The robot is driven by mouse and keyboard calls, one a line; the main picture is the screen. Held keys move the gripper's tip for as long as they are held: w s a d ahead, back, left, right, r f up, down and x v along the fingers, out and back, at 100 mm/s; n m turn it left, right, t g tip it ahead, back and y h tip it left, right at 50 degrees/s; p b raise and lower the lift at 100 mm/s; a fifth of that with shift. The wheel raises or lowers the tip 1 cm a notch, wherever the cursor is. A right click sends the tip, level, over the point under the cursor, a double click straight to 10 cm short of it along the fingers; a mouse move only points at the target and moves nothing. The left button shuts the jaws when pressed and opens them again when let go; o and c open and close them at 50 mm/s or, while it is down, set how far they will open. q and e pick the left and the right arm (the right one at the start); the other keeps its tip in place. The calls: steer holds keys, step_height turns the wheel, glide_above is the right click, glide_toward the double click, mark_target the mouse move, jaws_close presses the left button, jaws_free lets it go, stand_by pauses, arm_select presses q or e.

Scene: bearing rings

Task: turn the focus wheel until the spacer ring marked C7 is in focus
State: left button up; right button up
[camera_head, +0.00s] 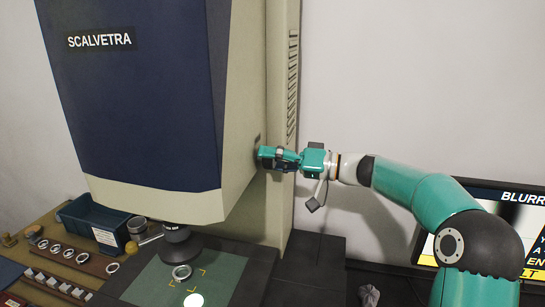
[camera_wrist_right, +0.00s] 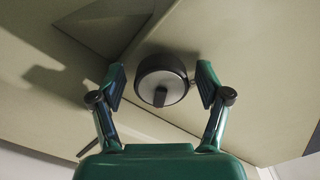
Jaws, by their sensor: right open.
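The focus wheel (camera_wrist_right: 160,80) is a dark round knob with a paler face on the side of the beige and navy SCALVETRA machine (camera_head: 150,90). My right gripper (camera_head: 268,156) is at that side and hides the wheel in the head view. In the right wrist view its two fingers (camera_wrist_right: 161,86) are open, one on each side of the wheel, with gaps visible. A metal ring (camera_head: 181,272) lies on the green stage (camera_head: 228,275) under the lens (camera_head: 176,238); no mark on it is readable. The screen (camera_head: 520,215) shows "BLURR", partly hidden by my right arm. My left gripper is out of view.
A blue bin (camera_head: 92,224), a brown holder with several rings (camera_head: 75,257) and small blocks (camera_head: 58,284) stand at the left. A grey crumpled thing (camera_head: 369,295) lies at the bottom right. The wall behind my right arm is bare.

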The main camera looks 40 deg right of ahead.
steer(key=c, duration=1.1)
steer(key=shift+d, duration=0.15)
steer(key=shift+c, duration=0.3)
